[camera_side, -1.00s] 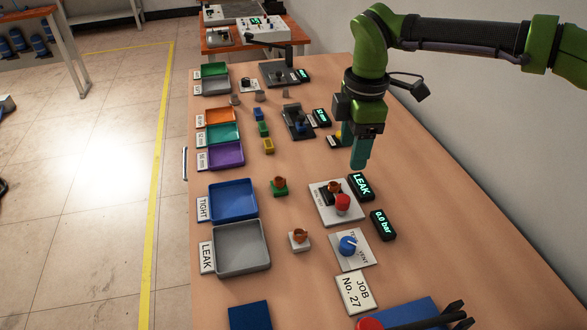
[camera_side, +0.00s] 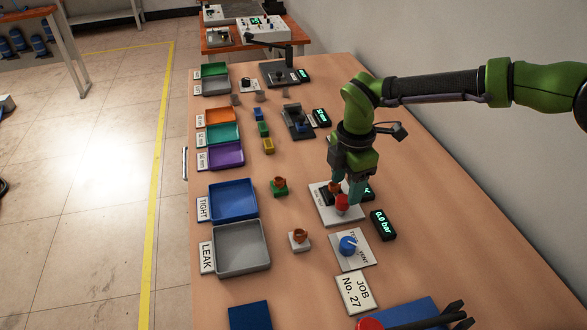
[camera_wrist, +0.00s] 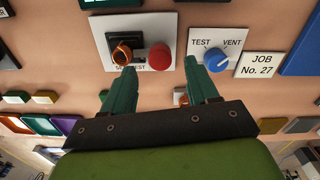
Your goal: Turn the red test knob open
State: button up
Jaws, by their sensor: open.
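The red test knob (camera_side: 342,203) is a round red cap on a pale plate (camera_side: 322,214); it also shows in the wrist view (camera_wrist: 160,57). Beside it on the plate is a dark fixture holding an orange-brown ring (camera_wrist: 122,54). My gripper (camera_side: 346,188) is open, with its teal fingers low over the plate, close to the knob. In the wrist view my gripper (camera_wrist: 160,68) has one fingertip on each side of the knob, with gaps visible in the picture. Whether either finger touches the knob I cannot tell.
A blue knob (camera_side: 347,245) marked TEST and VENT is on a separate plate nearby. A display (camera_side: 383,225) reads 0.0 bar; another display is mostly hidden behind my gripper. Blue (camera_side: 233,218) and grey (camera_side: 242,271) trays lie to the left. Bare table lies right.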

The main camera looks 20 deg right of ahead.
aim_at(344, 198)
jog(key=shift+f, duration=2)
jog(key=shift+c, duration=0.4)
jog(key=c, duration=1)
